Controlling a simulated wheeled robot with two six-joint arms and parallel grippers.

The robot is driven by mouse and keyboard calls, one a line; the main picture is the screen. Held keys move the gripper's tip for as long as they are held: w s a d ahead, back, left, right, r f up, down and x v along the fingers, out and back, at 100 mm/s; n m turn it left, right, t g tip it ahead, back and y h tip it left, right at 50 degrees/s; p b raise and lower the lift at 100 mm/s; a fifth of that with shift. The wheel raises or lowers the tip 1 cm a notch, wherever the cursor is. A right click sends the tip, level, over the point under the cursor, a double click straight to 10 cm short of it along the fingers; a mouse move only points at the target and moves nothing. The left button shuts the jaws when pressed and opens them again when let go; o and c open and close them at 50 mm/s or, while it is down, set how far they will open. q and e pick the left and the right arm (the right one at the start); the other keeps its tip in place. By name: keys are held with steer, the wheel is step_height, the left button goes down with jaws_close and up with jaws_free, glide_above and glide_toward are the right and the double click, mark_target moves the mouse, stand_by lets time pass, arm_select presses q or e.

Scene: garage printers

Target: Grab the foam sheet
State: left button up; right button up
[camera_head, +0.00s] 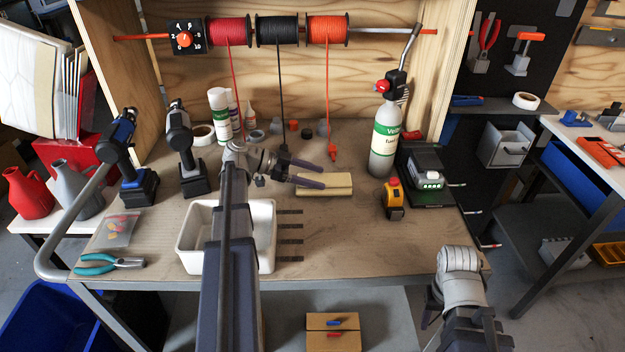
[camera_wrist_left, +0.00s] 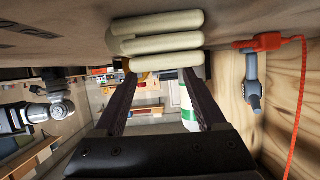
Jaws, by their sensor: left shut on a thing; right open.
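The foam sheet is a cream, folded pad (camera_head: 338,186) lying near the middle of the workbench in the head view. In the left wrist view its rounded folds (camera_wrist_left: 160,45) fill the top centre. My left gripper (camera_head: 322,172) reaches it from the left, its two dark fingers at the pad. In the left wrist view the fingertips (camera_wrist_left: 160,76) are at the two sides of the pad's near end, shut on it. The pad appears to be at bench level. My right arm shows at the lower right; its fingers are not visible.
A white bin (camera_head: 187,250) stands under my left arm. Behind the pad, a red-tipped cord (camera_head: 332,150) hangs from spools. The bench's front right (camera_head: 350,240) is clear.

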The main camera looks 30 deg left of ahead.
arm_select(q)
steer(key=shift+g+y, duration=0.5)
steer(key=shift+s+a+r+p, duration=0.1)
steer(key=shift+r+p, duration=1.15)
steer(key=shift+p, duration=0.45)
steer(key=shift+s+a+r+p, duration=0.15)
steer(key=shift+r+p, duration=1.1)
steer(key=shift+p, duration=0.45)
steer(key=shift+s+a+r+p, duration=0.1)
steer(key=shift+r+p, duration=1.15)
steer(key=shift+p, duration=0.45)
jaws_close()
steer(key=shift+c, duration=1.5)
jaws_free()
steer(key=shift+f, duration=0.1)
steer(key=o, duration=1.2)
steer(key=shift+o, duration=0.2)
